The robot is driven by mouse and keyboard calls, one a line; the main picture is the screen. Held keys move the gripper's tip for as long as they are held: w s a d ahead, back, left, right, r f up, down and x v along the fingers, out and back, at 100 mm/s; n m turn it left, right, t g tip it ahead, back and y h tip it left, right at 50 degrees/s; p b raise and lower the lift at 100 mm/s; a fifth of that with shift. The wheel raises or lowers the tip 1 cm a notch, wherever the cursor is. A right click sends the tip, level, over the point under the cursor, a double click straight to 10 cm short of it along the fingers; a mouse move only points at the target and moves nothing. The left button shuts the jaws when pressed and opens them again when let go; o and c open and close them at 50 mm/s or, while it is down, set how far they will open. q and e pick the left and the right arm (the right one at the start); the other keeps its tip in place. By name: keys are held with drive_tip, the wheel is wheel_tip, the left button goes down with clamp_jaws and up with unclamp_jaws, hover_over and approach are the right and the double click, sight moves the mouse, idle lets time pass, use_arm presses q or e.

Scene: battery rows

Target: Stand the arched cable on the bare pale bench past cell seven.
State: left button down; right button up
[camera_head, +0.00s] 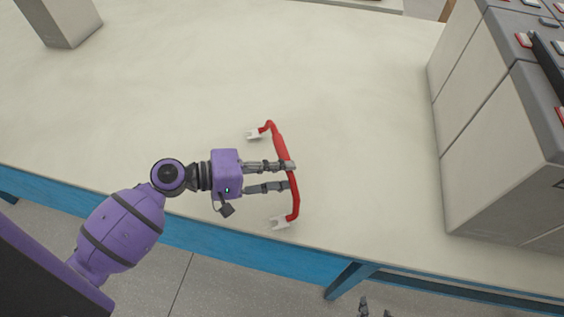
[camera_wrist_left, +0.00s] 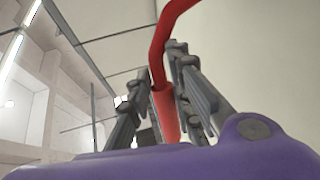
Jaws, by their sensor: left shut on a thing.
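The arched cable (camera_head: 281,146) is red with a pale lug at each end. It is over the pale bench (camera_head: 340,100), near the front edge; I cannot tell whether its lugs touch the bench. My left gripper (camera_head: 289,176) is shut on the middle of the cable. In the left wrist view the cable (camera_wrist_left: 166,112) passes between the two grey fingers. The fingertips of my right gripper (camera_head: 376,309) show at the bottom edge of the head view, apart and with nothing between them. The rest of it is out of frame.
A block of grey cells (camera_head: 500,150) with red and pale terminals on top stands at the right. A single grey block (camera_head: 65,25) stands at the far left. The bench between them is bare. Its front has a blue edge (camera_head: 200,234).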

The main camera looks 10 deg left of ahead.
use_arm(q)
drive_tip(key=shift+f, duration=0.3)
use_arm(e)
drive_tip(key=shift+s+d+f, duration=0.1)
drive_tip(key=shift+s+f, duration=0.05)
drive_tip(key=shift+f, duration=0.1)
drive_tip(key=shift+w+r, duration=0.15)
drive_tip(key=shift+w, duration=0.05)
use_arm(q)
drive_tip(key=shift+f, duration=0.15)
use_arm(e)
drive_tip(key=shift+s+f, duration=0.2)
drive_tip(key=shift+f, duration=0.05)
use_arm(q)
drive_tip(key=shift+f+b, duration=0.1)
drive_tip(key=shift+b, duration=0.2)
use_arm(e)
drive_tip(key=shift+s+f, duration=0.15)
drive_tip(key=shift+f, duration=0.05)
use_arm(q)
drive_tip(key=shift+f, duration=0.35)
use_arm(e)
drive_tip(key=shift+s+f, duration=0.2)
drive_tip(key=shift+f, duration=0.1)
use_arm(q)
drive_tip(key=c, duration=1.5)
unclamp_jaws()
drive_tip(key=shift+o, duration=0.3)
drive_tip(key=shift+f, duration=0.1)
